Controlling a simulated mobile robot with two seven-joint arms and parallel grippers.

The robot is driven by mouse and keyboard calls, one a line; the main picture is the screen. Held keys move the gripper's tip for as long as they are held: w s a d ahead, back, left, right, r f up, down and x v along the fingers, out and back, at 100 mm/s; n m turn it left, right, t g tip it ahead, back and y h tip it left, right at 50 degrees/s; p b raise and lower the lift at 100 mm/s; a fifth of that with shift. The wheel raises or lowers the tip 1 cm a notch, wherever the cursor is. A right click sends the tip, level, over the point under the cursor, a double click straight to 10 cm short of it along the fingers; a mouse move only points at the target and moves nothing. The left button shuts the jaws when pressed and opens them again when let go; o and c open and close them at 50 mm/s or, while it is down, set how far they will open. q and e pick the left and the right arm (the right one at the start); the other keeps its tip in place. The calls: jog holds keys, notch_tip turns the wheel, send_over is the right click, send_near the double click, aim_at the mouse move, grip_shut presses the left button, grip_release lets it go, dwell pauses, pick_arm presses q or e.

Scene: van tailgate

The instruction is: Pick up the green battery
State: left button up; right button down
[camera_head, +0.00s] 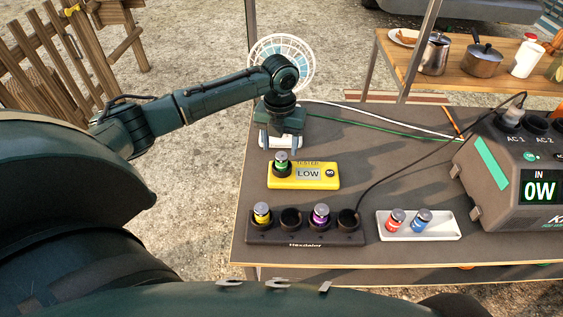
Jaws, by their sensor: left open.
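The green battery (281,160) stands upright in the left end of a yellow tester (317,183), whose display reads LOW. My left gripper (280,146) is open, its fingers pointing down. In the picture it shows just above the green battery, with one finger to each side. I cannot tell from this single view how far it is above or behind the battery. It does not appear to hold anything. My right gripper is not in view.
A black holder (305,239) at the table front carries yellow (262,212) and purple (321,213) batteries. A white tray (445,233) holds red and blue ones. A power station (490,150) stands right. Cables cross the table. A round fan-like object (303,62) is behind my gripper.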

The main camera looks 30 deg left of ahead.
aim_at(281, 154)
pick_arm(q)
jog(key=f, duration=0.4)
jog(key=shift+d+f, duration=0.2)
jog(key=shift+f, duration=0.2)
jog(key=shift+r, duration=0.1)
jog(key=c, duration=1.1)
jog(key=shift+c, duration=0.2)
